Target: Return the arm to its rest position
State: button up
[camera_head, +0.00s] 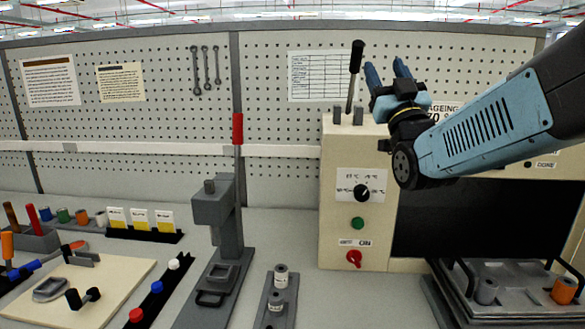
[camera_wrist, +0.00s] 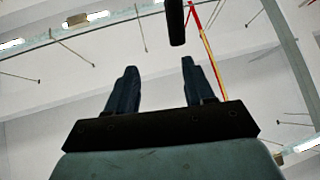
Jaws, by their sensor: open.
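My gripper (camera_head: 388,76) is raised at the upper right in the head view, its two blue fingers apart and pointing up. It is empty. In the wrist view the fingers (camera_wrist: 158,85) stand apart with the ceiling behind them. A lever with a black handle (camera_head: 356,57) rises from the top of the cream machine (camera_head: 334,205), just left of my gripper. A dark rod-like end (camera_wrist: 176,22) shows at the top of the wrist view, beyond the fingers; it looks like that handle. I see no contact between it and my fingers.
A grey press (camera_head: 212,212) with a red-tipped lever (camera_head: 238,130) stands left of the machine. A rack with two spindles (camera_head: 277,300) is between them. A tray (camera_head: 520,300) with an orange spool (camera_head: 564,290) lies front right. A pegboard (camera_head: 270,70) closes the back.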

notch_tip(320, 180, down, 13)
jog(key=s+d+m+g+h, duration=0.1)
jog(key=d+m+g+h, duration=0.25)
jog(key=g, duration=0.65)
jog(key=s+f+g, duration=0.5)
jog(key=s, duration=0.3)
jog(key=s+f+g, duration=0.5)
jog(key=s+f, duration=0.1)
jog(key=s, duration=0.3)
jog(key=shift+d+f+h, duration=0.15)
jog(key=shift+d+h, duration=0.05)
jog(key=shift+h, duration=0.15)
